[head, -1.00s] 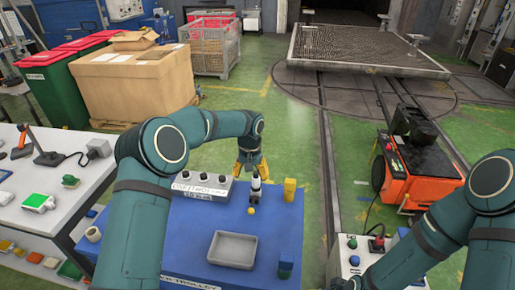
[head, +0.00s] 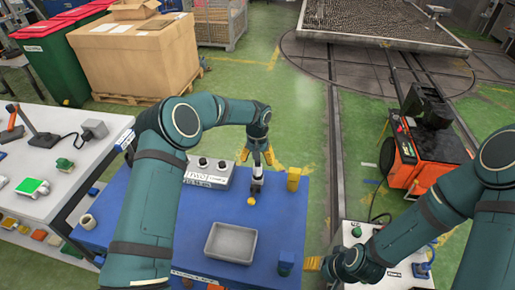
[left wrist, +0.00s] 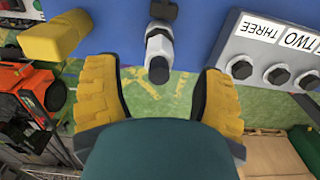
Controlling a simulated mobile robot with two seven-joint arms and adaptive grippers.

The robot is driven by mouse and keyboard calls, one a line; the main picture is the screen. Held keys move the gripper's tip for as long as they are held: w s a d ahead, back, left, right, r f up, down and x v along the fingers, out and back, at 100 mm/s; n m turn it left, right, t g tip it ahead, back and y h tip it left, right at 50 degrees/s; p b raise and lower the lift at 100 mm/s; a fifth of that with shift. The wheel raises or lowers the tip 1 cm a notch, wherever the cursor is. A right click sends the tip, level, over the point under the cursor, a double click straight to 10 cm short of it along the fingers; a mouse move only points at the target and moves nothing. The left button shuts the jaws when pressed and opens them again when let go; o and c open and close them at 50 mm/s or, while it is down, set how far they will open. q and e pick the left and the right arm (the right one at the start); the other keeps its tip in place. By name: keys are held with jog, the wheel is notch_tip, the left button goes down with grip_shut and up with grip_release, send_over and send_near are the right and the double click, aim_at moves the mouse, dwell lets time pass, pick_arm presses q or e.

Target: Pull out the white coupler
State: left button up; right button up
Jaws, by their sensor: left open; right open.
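The white coupler (head: 257,181), white with dark ends, stands on the blue trolley top beside the grey socket box. In the left wrist view the white coupler (left wrist: 159,45) appears ahead of the fingers, roughly midway between them. My left gripper (head: 257,156) has its yellow fingers spread just behind the coupler's upper end. In the left wrist view the left gripper (left wrist: 160,95) is open with nothing between its fingers. My right gripper (head: 313,263) shows yellow fingertips at the trolley's right edge, away from the coupler; nothing is seen in it.
The grey box (head: 208,172) with labels and black knobs stands left of the coupler.

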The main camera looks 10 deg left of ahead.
aim_at(257, 166)
pick_arm(q)
jog(key=shift+f, duration=3.1)
jog(key=shift+c, duration=0.2)
jog(key=shift+s, duration=0.1)
grip_shut()
